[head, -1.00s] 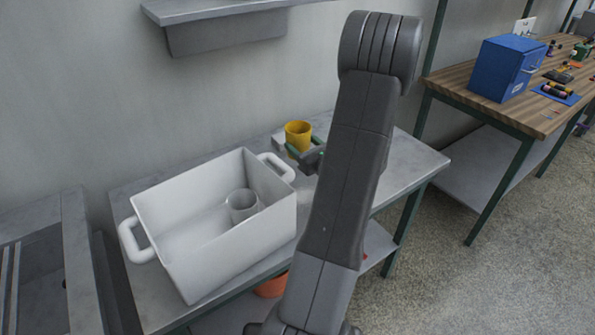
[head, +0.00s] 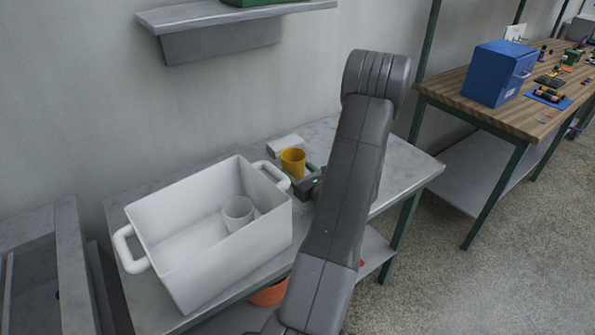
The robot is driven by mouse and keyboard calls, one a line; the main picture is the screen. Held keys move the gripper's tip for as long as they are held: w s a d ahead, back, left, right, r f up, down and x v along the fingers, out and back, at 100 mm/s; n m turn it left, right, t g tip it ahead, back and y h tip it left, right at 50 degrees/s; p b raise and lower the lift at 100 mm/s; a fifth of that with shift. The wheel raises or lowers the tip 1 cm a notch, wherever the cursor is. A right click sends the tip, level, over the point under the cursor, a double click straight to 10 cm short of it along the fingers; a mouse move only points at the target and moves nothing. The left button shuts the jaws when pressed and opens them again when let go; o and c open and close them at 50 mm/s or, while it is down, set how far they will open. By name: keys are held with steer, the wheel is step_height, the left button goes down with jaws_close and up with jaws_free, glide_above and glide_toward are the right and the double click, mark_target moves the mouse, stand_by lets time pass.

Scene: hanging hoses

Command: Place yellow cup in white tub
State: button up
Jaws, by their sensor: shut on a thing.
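The yellow cup (head: 292,162) is upright beside the far right corner of the white tub, over the grey table. My gripper (head: 298,178) is shut on the yellow cup; my arm hides part of the gripper from the right. The white tub (head: 168,272) stands on the table to the left, open at the top, with a handle at each end. A whitish cup (head: 238,213) stands inside it, toward its right end. The rest of the tub's floor looks bare.
A small white block (head: 285,145) lies on the grey table (head: 410,168) behind the yellow cup. A grey wall shelf (head: 235,22) hangs above. An orange pot (head: 270,292) sits below the table. A blue box (head: 495,75) stands on the wooden bench at right.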

steer(key=shift+f, duration=0.2)
steer(key=o, duration=1)
steer(key=shift+o, duration=0.2)
steer(key=shift+r, duration=0.2)
